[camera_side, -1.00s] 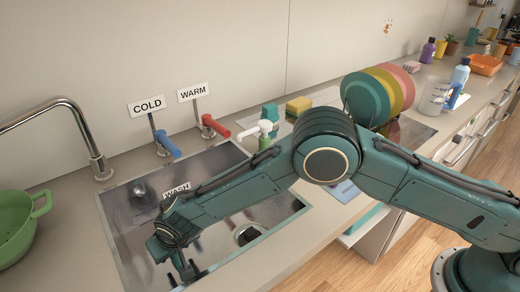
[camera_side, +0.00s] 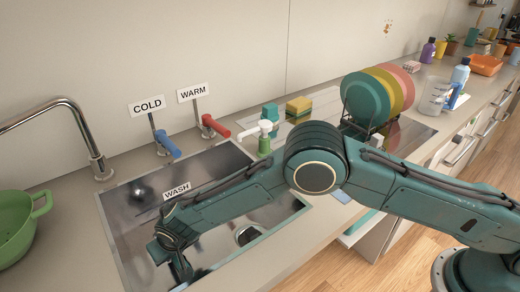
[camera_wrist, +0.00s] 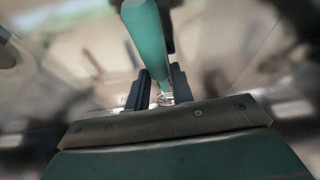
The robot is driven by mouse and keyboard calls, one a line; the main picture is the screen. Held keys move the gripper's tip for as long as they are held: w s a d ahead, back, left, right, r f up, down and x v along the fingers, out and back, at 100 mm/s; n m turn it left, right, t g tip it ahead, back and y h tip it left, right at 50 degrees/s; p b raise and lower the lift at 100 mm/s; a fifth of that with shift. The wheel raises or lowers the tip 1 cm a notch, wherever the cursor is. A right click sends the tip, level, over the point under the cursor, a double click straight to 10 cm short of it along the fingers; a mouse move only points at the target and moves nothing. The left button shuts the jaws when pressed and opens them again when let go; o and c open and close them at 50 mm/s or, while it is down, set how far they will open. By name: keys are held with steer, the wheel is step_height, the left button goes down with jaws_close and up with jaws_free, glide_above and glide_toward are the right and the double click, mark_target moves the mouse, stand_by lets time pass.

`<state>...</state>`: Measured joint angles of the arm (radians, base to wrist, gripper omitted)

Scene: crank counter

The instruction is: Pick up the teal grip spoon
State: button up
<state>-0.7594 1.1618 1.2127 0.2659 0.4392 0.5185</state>
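The teal grip spoon (camera_wrist: 147,42) shows in the wrist view as a thick teal handle, running from the top edge down between my fingers. A small bright metal part shows at its lower end. My gripper (camera_wrist: 160,88) has its two dark fingers close against the handle on both sides and looks shut on it. In the side view my gripper (camera_side: 182,272) points down over the near left part of the sink (camera_side: 215,172). The spoon cannot be made out there, and the spoon's bowl is hidden.
A faucet (camera_side: 84,130) and a green colander (camera_side: 18,232) stand left of the sink. Blue (camera_side: 166,143) and red (camera_side: 214,126) levers are behind it.

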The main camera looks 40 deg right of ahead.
steer(key=c, duration=0.3)
jaws_close()
steer(key=shift+r, duration=0.1)
step_height(320, 180, up, 18)
stand_by(0.3)
stand_by(0.5)
